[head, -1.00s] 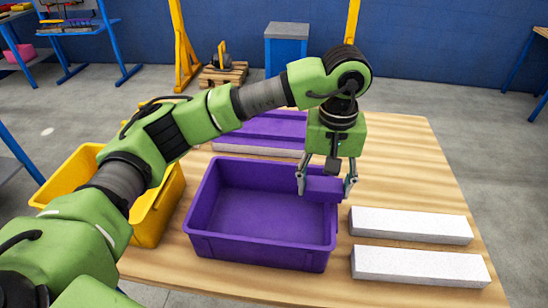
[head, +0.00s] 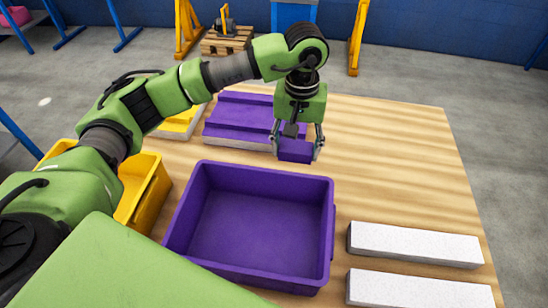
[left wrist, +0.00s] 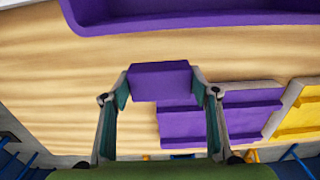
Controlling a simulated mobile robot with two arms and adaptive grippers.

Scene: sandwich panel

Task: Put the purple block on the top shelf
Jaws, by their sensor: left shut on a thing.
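The purple block (head: 295,151) is held between the fingers of my left gripper (head: 297,146). The block also shows in the left wrist view (left wrist: 160,80), with a finger on each side, above the wooden table. The gripper is shut on it, behind the purple bin. A purple stepped panel (head: 240,112) on a pale base lies just left of the gripper; it also shows in the left wrist view (left wrist: 250,112), partly behind a finger. I cannot tell whether block and panel touch. No clear top shelf shows. My right gripper is not in view.
The purple bin (head: 183,215) stands in front and looks empty. Two white slabs (head: 415,245) lie at the front right. A yellow bin (head: 150,200) is at the left, and a yellow panel (head: 183,122) is beside the purple one. The table's (head: 400,150) back right is clear.

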